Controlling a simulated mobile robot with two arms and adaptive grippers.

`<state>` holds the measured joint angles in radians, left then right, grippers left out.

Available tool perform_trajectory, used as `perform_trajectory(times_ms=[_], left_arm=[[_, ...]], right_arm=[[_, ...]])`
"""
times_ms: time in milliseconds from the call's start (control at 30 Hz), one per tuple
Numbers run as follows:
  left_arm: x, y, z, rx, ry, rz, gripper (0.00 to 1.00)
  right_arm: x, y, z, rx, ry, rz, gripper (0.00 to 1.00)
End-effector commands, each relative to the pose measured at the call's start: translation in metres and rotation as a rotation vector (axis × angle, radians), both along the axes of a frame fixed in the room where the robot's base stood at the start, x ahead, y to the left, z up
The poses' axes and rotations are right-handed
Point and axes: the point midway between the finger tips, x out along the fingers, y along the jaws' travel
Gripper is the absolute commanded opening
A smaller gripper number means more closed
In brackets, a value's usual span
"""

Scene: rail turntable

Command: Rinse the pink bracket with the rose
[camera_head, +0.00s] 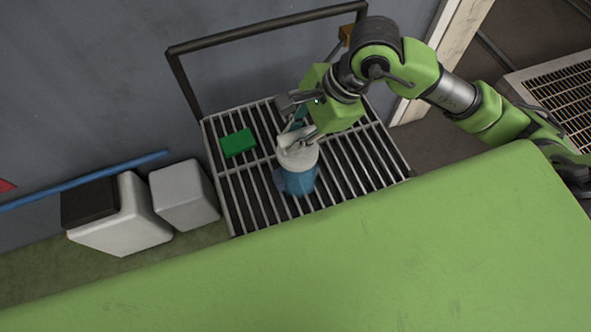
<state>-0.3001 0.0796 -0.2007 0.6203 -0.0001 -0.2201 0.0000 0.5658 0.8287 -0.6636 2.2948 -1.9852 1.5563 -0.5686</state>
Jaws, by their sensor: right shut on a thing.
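My right gripper (297,120) reaches in from the right over a slatted grey rack (349,175). It is shut on the teal handle of what looks like the rose (297,154), which has a pale round head. Directly under the head is a blue, soft-edged patch (297,181); I cannot tell whether it is spray or a solid body. I see no pink bracket; the head, the blue patch or my gripper may hide it. My left gripper is not in view.
A green block (238,143) lies on the rack's left part. A dark rail (262,30) rises behind it. Pale bins (184,194) and a blue pole (85,181) are at left. A large green surface (330,265) fills the foreground. A grille (565,95) is at right.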

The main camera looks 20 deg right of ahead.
Motion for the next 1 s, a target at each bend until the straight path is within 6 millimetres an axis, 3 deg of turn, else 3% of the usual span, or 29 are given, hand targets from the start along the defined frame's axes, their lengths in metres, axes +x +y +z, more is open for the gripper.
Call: perform_trajectory(times_ms=[1000], left_arm=[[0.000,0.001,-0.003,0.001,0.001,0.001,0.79]], right_arm=[[-0.001,0.035,0.001,0.000,-0.002,0.000,0.00]])
